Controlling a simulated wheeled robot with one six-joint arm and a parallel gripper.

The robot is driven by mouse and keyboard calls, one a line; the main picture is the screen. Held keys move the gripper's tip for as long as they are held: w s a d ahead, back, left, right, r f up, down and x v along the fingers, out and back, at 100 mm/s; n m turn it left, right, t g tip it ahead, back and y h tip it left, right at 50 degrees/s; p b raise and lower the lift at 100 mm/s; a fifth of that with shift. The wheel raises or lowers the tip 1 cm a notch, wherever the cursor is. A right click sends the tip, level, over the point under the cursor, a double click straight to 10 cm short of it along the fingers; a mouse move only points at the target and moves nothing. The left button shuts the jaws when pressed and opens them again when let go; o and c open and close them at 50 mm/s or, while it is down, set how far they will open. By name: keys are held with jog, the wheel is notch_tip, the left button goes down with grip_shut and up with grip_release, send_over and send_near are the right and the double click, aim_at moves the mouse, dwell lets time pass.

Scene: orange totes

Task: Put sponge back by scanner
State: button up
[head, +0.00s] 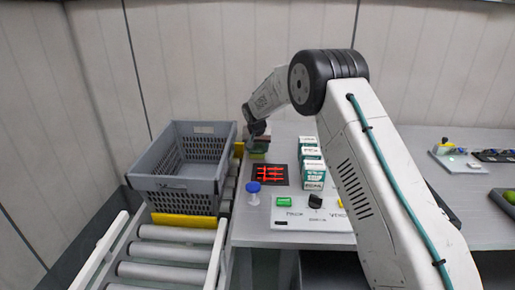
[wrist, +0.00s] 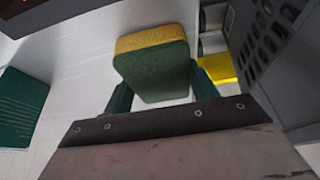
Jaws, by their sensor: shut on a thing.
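The sponge (wrist: 152,68) is a green block with a yellow layer, held between the two green fingers of my gripper (wrist: 160,84) in the wrist view. In the head view my gripper (head: 257,133) is at the far left end of the table, with the sponge (head: 258,147) small and partly hidden below it. The scanner (head: 271,174), a dark square plate with glowing red lines, lies just in front of the sponge. I cannot tell whether the sponge touches the table.
A grey crate (head: 177,188) stands on the roller conveyor to the left, close to the gripper. Green-and-white boxes (head: 313,174) stand right of the scanner. A blue-capped bottle (head: 253,192) and a control panel (head: 312,212) are in front.

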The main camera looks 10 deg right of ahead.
jog(key=shift+f, duration=0.15)
jog(key=o, duration=0.9)
jog(key=v, duration=1.2)
jog(key=shift+r, duration=0.3)
jog(key=s+d+r, duration=0.1)
jog(key=s+r, duration=0.4)
jog(key=s, duration=0.4)
jog(key=s+d+r+n+g, duration=0.15)
jog(key=s+r, duration=0.25)
jog(key=s, duration=0.4)
jog(key=s+d+r, duration=0.2)
jog(key=s+r, duration=0.3)
jog(key=s, duration=0.4)
jog(key=s+f, duration=0.1)
jog(key=s, duration=0.9)
jog(key=s+f+n+g+y, duration=0.1)
jog(key=s+f, duration=0.1)
jog(key=s, duration=0.9)
jog(key=s+f+n, duration=0.1)
jog(key=s, duration=0.9)
jog(key=shift+s+f+g, duration=0.35)
jog(key=shift+s+f, duration=0.05)
